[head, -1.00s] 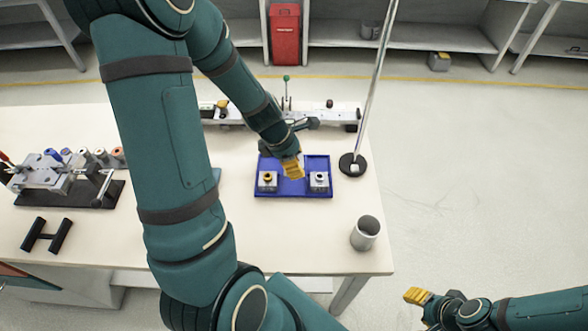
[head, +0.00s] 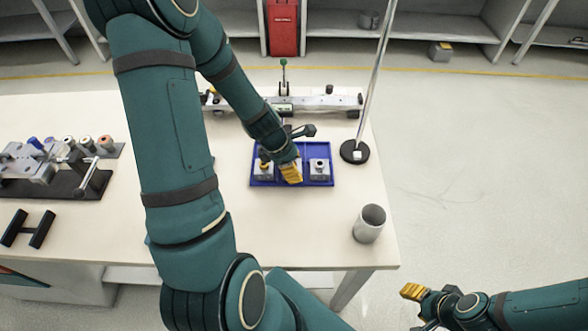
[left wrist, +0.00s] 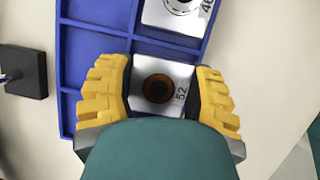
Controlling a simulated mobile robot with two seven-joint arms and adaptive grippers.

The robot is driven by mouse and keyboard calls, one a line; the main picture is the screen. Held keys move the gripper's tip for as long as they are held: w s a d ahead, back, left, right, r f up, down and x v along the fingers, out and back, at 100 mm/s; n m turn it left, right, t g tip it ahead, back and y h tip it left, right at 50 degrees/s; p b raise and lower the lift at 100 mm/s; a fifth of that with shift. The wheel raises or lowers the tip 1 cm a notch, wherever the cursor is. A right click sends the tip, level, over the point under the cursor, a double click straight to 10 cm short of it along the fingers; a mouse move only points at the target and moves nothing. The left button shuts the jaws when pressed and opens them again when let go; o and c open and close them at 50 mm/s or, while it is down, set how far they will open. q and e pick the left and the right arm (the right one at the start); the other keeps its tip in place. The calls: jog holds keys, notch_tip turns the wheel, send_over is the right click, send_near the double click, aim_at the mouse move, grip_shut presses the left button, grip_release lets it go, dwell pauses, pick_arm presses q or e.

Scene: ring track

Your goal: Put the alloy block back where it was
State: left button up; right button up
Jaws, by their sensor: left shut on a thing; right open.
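My left gripper (head: 290,173) is over the front middle of the blue tray (head: 290,148), with its yellow fingers pointing down. In the left wrist view its fingers are shut on a silver block marked 52 (left wrist: 182,75), with a dark brown round centre. The held block is hidden behind the fingers in the head view. I cannot tell whether it touches the tray floor. A block with a brass-coloured centre (head: 264,171) sits to its left, and a silver-topped block (head: 319,169) to its right. My right gripper (head: 416,292) is open and empty, beyond the table's right side.
A thin pole on a round black base (head: 355,151) stands right of the tray. A grey cup (head: 369,223) is near the table's right corner. A rail fixture (head: 320,102) lies behind the tray. A clamp fixture (head: 45,170) is at left. The table front is mostly clear.

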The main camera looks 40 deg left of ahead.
pick_arm(q)
jog(key=shift+f, duration=0.2)
jog(key=o, duration=1.3)
jog(key=shift+r, duration=0.1)
jog(key=shift+r, duration=0.3)
jog(key=p+v, duration=0.5)
jog(key=v, duration=0.6)
jog(key=shift+s+r+p, duration=0.2)
jog(key=shift+p, duration=0.2)
jog(key=shift+a, duration=0.1)
